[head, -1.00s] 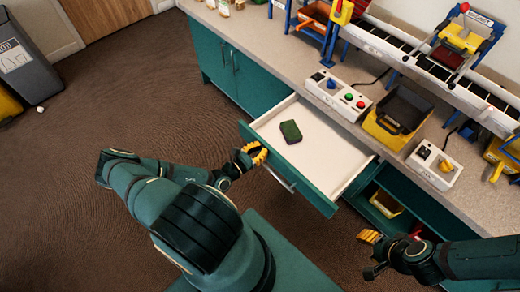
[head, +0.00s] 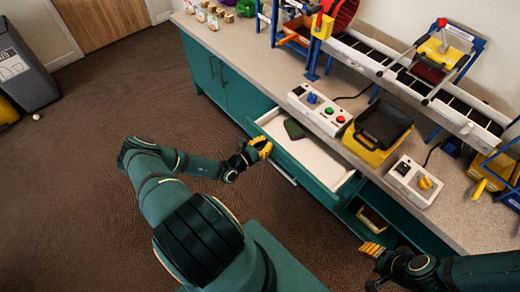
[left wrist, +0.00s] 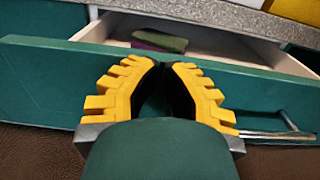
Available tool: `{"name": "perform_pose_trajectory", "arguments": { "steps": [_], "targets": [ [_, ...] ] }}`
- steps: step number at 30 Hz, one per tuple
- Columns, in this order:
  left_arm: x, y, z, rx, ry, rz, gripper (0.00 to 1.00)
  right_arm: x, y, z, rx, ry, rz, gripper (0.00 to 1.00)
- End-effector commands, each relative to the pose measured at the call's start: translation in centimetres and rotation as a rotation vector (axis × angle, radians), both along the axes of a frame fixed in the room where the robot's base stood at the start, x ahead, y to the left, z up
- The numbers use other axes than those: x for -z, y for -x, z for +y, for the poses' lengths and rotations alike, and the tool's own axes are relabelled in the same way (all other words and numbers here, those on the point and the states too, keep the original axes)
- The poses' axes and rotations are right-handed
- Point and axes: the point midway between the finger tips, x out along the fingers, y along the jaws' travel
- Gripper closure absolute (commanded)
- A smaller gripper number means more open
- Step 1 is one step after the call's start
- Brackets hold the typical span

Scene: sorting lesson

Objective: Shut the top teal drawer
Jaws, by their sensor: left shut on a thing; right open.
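The top teal drawer (head: 268,148) is part-way out of the teal cabinet, its white inside showing. A dark green block (head: 293,128) lies in it; the left wrist view shows it as green (left wrist: 160,40) with a purple piece beside it. My left gripper (head: 264,149) is at the drawer front, left of its bar handle (head: 285,172). In the left wrist view its yellow fingers (left wrist: 165,72) are closed together against the teal front, near its top edge; what lies between the tips is hidden. My right gripper (head: 372,251) is open, low and right, apart from the drawer.
Below the drawer is an open compartment with a yellow bin (head: 374,219). The counter (head: 440,215) above holds a button box (head: 318,109), a black-and-yellow bin (head: 378,133), a knob box (head: 413,182) and a conveyor (head: 400,70). The brown floor (head: 90,180) at left is mostly clear.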

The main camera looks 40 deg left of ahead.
Motion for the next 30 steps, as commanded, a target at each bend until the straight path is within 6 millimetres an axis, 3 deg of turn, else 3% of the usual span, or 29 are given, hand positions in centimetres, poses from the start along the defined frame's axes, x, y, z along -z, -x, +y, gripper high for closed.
{"name": "perform_pose_trajectory", "arguments": {
  "steps": [1,6,15,21,30],
  "targets": [
    [-0.2,-1.7,-0.3,0.004,-0.001,-0.003,1.0,-0.2,0.0,0.0,0.0,0.0,0.001,0.53],
    [-0.1,-6.1,-0.6,0.003,-0.002,-0.004,1.0,-0.1,0.1,0.0,0.0,0.0,0.001,0.53],
    [0.1,-12.1,-1.0,0.001,-0.001,-0.001,1.0,0.7,-0.1,0.0,0.0,0.0,-0.002,0.53],
    [0.0,-14.2,-1.2,0.001,-0.001,-0.001,1.0,1.0,-0.2,0.0,0.0,0.001,-0.004,0.53],
    [0.0,-15.0,-1.2,0.0,0.0,0.0,1.0,1.1,-0.2,0.0,0.001,0.001,-0.005,0.53]
  ]
}}
